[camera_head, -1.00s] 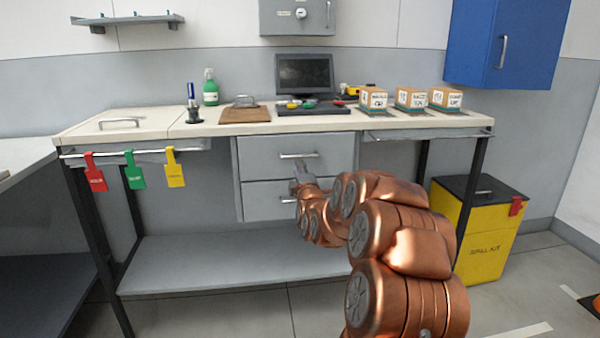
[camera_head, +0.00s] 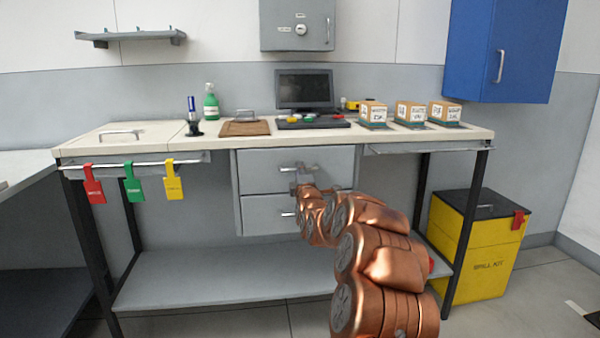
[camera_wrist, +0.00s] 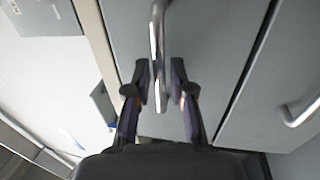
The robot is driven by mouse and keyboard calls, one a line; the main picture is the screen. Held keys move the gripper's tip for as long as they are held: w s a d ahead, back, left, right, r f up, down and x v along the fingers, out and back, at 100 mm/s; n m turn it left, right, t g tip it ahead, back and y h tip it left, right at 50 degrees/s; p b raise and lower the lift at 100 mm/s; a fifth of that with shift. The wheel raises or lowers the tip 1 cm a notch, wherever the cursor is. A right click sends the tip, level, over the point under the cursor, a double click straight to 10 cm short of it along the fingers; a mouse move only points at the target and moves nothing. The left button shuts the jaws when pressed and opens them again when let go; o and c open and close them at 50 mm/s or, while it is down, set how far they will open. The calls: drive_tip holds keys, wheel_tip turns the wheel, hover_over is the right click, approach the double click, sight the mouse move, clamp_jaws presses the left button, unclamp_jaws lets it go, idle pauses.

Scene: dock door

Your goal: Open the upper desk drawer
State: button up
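The upper desk drawer (camera_head: 262,161) is a grey panel under the worktop, and looks shut. Its bar handle (camera_head: 287,169) is silver and partly hidden by my gripper (camera_head: 303,171). In the wrist view, the upper drawer front (camera_wrist: 205,35) has the handle (camera_wrist: 157,35) running down between the two dark fingertips of my gripper (camera_wrist: 160,88). The fingers stand apart on either side of the handle's near end, with a visible gap at least on the right. Contact on the left is unclear.
The lower drawer (camera_head: 262,215) is below, its handle partly hidden by my arm. Red, green and yellow tags (camera_head: 134,188) hang from a rail at left. A yellow spill kit bin (camera_head: 480,255) stands at right. Several items sit on the worktop (camera_head: 230,142).

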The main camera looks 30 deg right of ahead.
drive_tip(key=shift+w+d+r, duration=0.1)
drive_tip(key=shift+w+d, duration=0.15)
drive_tip(key=shift+w, duration=0.25)
drive_tip(key=shift+c, duration=0.2)
clamp_jaws()
